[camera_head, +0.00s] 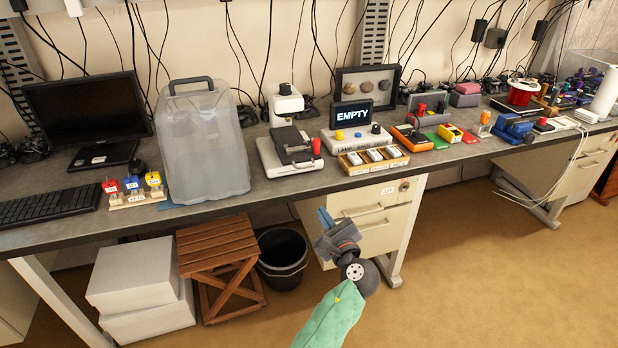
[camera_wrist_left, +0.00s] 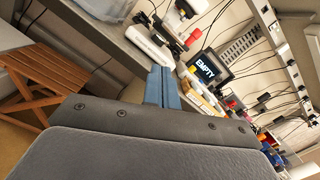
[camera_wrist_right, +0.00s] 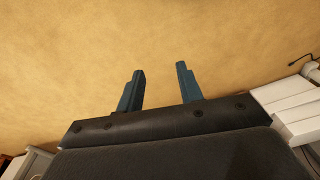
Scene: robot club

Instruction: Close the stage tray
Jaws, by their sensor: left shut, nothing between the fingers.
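A white instrument (camera_head: 284,104) with an upright head and a flat base stands on the bench. A dark tray (camera_head: 293,147) sits on the base and appears to stick out toward the front; I take it for the stage tray. A red knob (camera_head: 316,146) is at its right. The instrument's base (camera_wrist_left: 146,42) also shows in the left wrist view. My left gripper (camera_head: 324,217) is shut and empty, in front of and below the bench edge, apart from the tray. My right gripper (camera_wrist_right: 158,90) is open and empty above bare floor, outside the head view.
A translucent jug (camera_head: 205,145) stands left of the instrument. Right of it are a console with a screen reading "EMPTY" (camera_head: 353,114) and a wooden rack (camera_head: 372,161). Under the bench are drawers (camera_head: 375,225), a black bin (camera_head: 283,262) and a wooden stool (camera_head: 215,245). The floor at right is clear.

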